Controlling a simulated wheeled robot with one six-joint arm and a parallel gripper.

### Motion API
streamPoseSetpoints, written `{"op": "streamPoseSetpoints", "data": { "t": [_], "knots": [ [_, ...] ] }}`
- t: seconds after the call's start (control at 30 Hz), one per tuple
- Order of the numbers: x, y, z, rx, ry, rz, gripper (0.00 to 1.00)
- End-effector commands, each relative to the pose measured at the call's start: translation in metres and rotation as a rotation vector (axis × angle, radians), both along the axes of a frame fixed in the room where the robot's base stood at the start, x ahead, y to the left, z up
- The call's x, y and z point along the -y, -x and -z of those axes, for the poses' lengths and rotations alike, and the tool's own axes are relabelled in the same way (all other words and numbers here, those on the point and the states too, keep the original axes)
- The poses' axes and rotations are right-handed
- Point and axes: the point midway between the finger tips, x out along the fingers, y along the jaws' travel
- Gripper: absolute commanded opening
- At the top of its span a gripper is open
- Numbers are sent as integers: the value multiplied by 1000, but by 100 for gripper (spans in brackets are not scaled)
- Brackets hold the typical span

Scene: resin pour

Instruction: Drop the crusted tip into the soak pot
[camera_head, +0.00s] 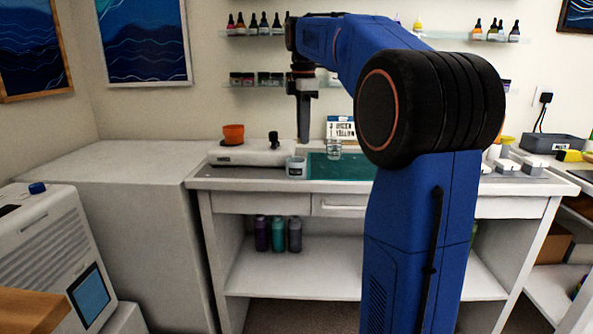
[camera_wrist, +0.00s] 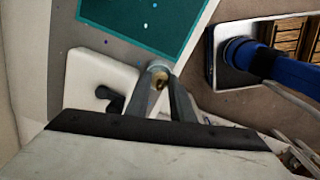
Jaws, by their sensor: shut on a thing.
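My gripper (camera_head: 304,138) points straight down over the bench, above and slightly right of a small pale pot with a label (camera_head: 296,168), which looks like the soak pot; its label is too small to read. In the wrist view, the two fingers of my gripper (camera_wrist: 161,82) close on a small brownish-gold piece, the crusted tip (camera_wrist: 159,83). A pale round shape shows just beyond the fingertips, but I cannot tell whether it is the pot's rim. The tip is too small to make out in the head view.
A white device (camera_head: 255,154) with a black knob and an orange cup (camera_head: 233,134) stands left of the pot. A clear glass beaker (camera_head: 334,150) stands close on the right by the green mat (camera_head: 352,172). Shelves with bottles hang behind.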

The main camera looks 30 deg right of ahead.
Motion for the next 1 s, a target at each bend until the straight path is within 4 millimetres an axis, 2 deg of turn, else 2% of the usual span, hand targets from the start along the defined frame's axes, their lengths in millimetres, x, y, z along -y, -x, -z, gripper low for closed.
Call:
{"op": "streamPoseSetpoints", "data": {
  "t": [0.03,0.1,0.13,0.43,0.57,1.0],
  "knots": [
    [0,0,0,0,0,0,24],
    [0,0,0,0,0,0,40],
    [0,0,0,0,0,0,43],
    [0,0,-1,0,0,0,43],
    [0,-1,-10,2,1,0,43],
    [0,-1,-88,2,1,0,43]
  ]
}}
